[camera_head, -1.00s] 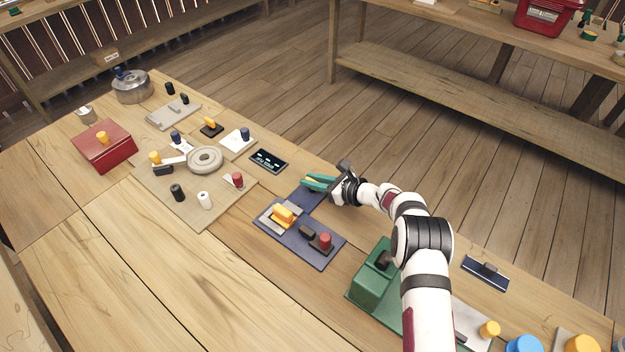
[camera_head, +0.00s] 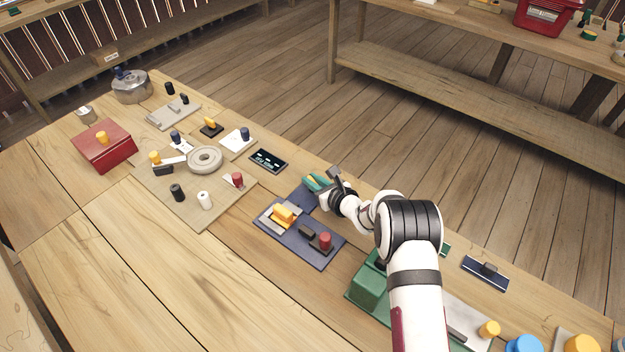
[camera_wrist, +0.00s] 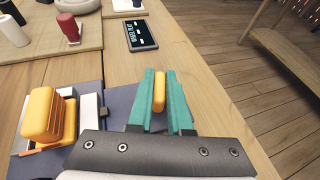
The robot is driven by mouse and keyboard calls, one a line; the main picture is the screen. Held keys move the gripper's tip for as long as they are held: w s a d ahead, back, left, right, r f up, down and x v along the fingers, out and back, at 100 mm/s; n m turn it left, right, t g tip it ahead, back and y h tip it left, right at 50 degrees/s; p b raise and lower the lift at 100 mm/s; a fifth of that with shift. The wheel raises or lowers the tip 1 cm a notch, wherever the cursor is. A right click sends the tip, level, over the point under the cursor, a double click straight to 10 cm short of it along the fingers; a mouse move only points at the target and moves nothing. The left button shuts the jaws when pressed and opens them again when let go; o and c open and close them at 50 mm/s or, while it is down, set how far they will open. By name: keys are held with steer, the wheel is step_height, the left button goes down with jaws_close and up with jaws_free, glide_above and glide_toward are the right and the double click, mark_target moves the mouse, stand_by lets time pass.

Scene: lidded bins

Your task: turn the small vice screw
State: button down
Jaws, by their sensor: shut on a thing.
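The small vice stands on a dark blue base plate (camera_head: 297,247), with a yellow block (camera_head: 284,214) on a pale metal part. In the wrist view the yellow block (camera_wrist: 47,117) is left of my fingers, beside a white part (camera_wrist: 89,107). My gripper (camera_head: 316,181) is at the vice's far right side, low over the blue plate. Its teal fingers (camera_wrist: 160,78) are shut on a narrow yellow bar (camera_wrist: 159,91), the handle of the small vice screw. The screw's shaft is hidden by the gripper.
A red knob (camera_head: 325,241) and a black block stand on the plate's near part. A dark display (camera_head: 268,160) lies beyond my gripper. A green machine (camera_head: 370,285) is close under my arm. The table's right edge is near; bare wood lies to the left.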

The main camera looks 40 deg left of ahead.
steer(key=m+t+h, duration=0.1)
steer(key=m+t, duration=0.2)
steer(key=shift+s+a+h, duration=0.1)
steer(key=shift+h, duration=0.2)
steer(key=shift+m+t+h, duration=0.7)
steer(key=shift+m+t, duration=0.4)
steer(key=shift+r, duration=0.1)
steer(key=c, duration=0.8)
jaws_free()
steer(key=shift+c, duration=0.2)
steer(key=v, duration=1.5)
steer(key=shift+s+r, duration=0.15)
steer(key=shift+s, duration=0.2)
steer(key=shift+m, duration=0.3)
